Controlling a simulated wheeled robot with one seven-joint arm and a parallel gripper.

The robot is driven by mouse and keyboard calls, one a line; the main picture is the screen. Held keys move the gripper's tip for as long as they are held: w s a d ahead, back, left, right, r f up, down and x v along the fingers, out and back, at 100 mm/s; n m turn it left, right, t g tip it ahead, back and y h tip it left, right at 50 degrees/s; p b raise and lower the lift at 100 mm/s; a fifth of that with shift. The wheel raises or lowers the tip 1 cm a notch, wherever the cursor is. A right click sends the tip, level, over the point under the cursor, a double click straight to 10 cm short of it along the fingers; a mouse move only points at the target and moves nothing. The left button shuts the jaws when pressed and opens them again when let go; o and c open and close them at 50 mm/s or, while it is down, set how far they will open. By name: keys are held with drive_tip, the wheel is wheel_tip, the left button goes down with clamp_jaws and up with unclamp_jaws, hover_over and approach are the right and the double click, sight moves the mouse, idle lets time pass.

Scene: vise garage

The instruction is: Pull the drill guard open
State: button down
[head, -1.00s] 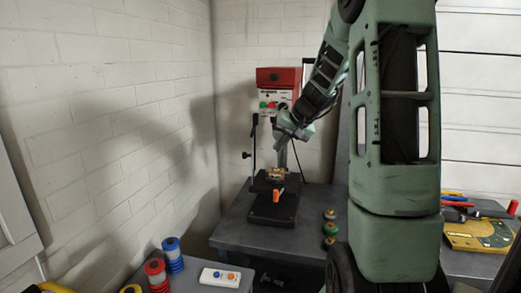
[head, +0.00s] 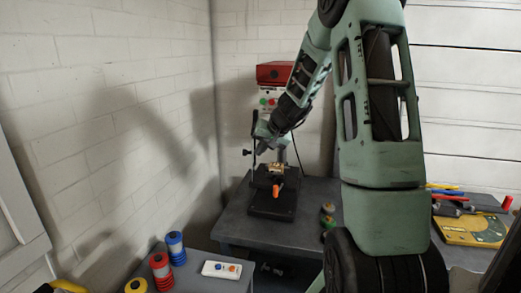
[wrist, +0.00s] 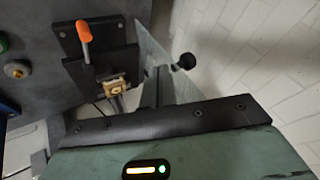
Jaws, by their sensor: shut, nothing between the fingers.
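The drill press with its red top (head: 275,73) stands on the grey table against the back wall. My gripper (head: 262,140) is at its front left, close to the black upright rod and knob (head: 246,152). A clear panel, seemingly the drill guard (wrist: 151,45), shows in the wrist view just beyond my shut, empty fingers (wrist: 164,84). I cannot tell whether they touch it. The orange-handled vise (head: 278,188) sits on the black base below. My arm hides part of the press front.
Coloured spools (head: 175,248) and a white button box (head: 221,270) stand at the front left. Small round items (head: 328,214) are on the table's right side. A brick wall (head: 110,110) bounds the left.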

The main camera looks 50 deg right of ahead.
drive_tip(key=shift+w+a, duration=0.1)
drive_tip(key=w+a+m+h, duration=0.1)
drive_tip(key=w+a+m, duration=0.2)
drive_tip(key=w, duration=0.2)
drive_tip(key=shift+w+a+h+p, duration=0.3)
drive_tip(key=shift+a+h+p, duration=0.05)
drive_tip(key=shift+h, duration=0.05)
idle(0.3)
idle(0.4)
